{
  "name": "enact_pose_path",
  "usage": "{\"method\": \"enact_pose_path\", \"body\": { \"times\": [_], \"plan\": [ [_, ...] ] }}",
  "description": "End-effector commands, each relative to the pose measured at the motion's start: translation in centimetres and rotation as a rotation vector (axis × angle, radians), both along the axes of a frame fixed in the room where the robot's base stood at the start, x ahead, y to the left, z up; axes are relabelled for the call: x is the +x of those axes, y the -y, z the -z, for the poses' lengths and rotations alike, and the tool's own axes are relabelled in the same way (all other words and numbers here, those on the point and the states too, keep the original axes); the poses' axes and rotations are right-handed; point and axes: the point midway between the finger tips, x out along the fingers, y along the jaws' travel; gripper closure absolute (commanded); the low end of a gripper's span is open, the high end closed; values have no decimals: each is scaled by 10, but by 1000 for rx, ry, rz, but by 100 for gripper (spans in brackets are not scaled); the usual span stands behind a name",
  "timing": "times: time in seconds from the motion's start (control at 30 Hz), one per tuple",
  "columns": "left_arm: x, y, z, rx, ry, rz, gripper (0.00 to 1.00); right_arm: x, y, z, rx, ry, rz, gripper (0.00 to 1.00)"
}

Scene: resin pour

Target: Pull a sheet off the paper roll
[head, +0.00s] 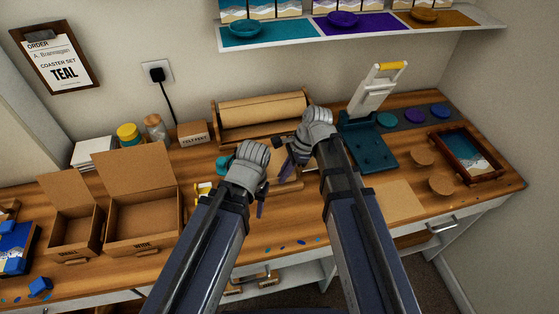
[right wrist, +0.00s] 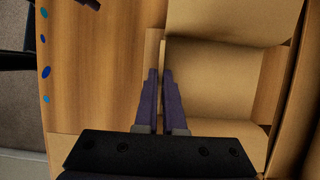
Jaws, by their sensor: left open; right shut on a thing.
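The brown paper roll (head: 262,108) lies in a wooden holder (head: 217,128) at the back of the desk.
Two open cardboard boxes (head: 145,185) stand at the left. A teal press (head: 365,140), cork discs (head: 423,155) and a framed tray (head: 466,152) are at the right. A flat tan sheet (head: 395,200) lies near the front right. Small drops dot the front edge.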

Motion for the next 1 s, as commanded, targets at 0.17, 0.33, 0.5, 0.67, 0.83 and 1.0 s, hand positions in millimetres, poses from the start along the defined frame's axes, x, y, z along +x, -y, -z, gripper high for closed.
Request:
{"method": "enact_pose_path", "body": {
  "times": [0.17, 0.33, 0.5, 0.67, 0.83, 1.0],
  "plan": [
    [0, 0, 0, 0, 0, 0, 50, -6, 1, 0, -1, -3, -1, 100],
    [0, 0, 0, 0, 0, 0, 50, -6, 1, 0, -2, -4, -2, 100],
    [0, 0, 0, 0, 0, 0, 50, -6, 1, 0, -2, -4, -2, 78],
    [0, 0, 0, 0, 0, 0, 50, -5, 1, 0, -1, -3, -1, 62],
    [0, 0, 0, 0, 0, 0, 50, -5, 1, 0, 0, -2, -1, 62],
    [0, 0, -3, 0, 0, 0, 50, -4, 2, -3, 0, -1, 0, 62]
  ]
}}
